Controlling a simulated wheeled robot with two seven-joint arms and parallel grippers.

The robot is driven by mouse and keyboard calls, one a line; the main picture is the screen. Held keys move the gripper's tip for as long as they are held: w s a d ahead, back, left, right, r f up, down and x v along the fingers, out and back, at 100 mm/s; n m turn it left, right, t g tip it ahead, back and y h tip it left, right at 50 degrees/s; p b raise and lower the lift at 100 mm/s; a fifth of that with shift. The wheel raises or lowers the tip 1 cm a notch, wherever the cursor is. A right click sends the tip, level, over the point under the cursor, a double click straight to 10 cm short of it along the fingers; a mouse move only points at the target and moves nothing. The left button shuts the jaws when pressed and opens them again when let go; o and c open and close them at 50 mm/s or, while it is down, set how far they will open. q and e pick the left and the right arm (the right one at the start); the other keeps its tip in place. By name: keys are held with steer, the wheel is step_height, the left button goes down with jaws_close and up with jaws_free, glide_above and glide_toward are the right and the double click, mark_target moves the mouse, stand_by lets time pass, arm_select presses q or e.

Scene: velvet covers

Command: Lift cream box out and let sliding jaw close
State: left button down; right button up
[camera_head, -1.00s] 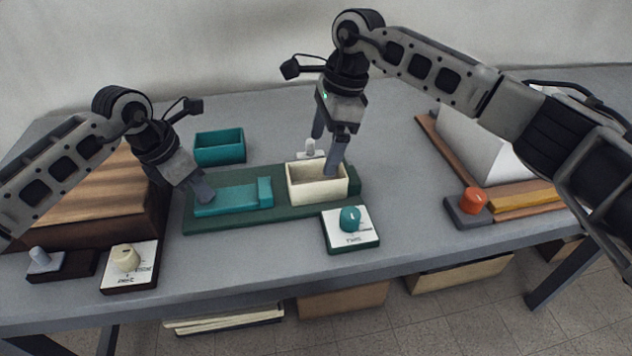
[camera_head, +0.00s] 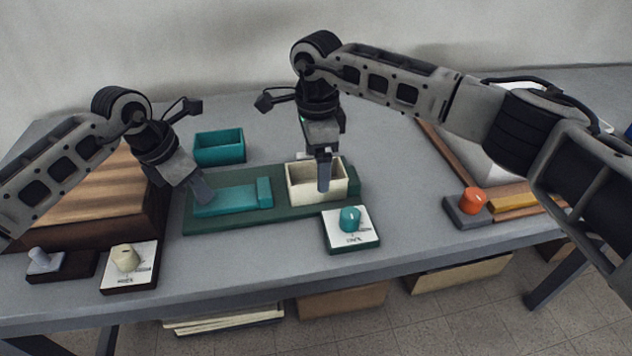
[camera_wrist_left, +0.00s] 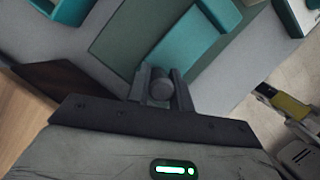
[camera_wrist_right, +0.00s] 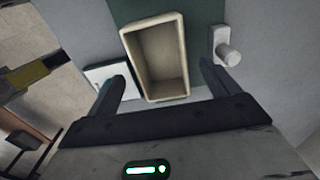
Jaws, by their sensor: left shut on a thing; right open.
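The cream box (camera_head: 303,183) is open-topped and empty, and sits at the right part of the dark green base (camera_head: 240,222). The teal sliding jaw (camera_head: 235,201) lies on that base, left of the box, with a small gap between them. My left gripper (camera_head: 204,190) is at the jaw's left end, shut on a grey round peg (camera_wrist_left: 161,88). My right gripper (camera_wrist_right: 162,88) is open and points down at the box. In the right wrist view the box shows between and beyond its fingers. I cannot tell whether they touch it.
A teal tray (camera_head: 219,148) stands behind the base. A white card with a teal knob (camera_head: 350,219) lies in front of the box. A white peg (camera_wrist_right: 229,54) stands near it. An orange knob (camera_head: 473,200) is to the right. A wooden block (camera_head: 90,190) stands left.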

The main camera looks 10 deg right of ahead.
arm_select(q)
steer(key=shift+a, duration=0.15)
arm_select(e)
step_height(320, 180, down, 3)
steer(key=shift+w+a+f, duration=0.1)
arm_select(q)
steer(key=shift+w, duration=0.1)
arm_select(e)
steer(key=c, duration=1.1)
arm_select(q)
steer(key=shift+r, duration=0.1)
arm_select(e)
step_height(320, 180, up, 15)
steer(key=shift+r, duration=0.1)
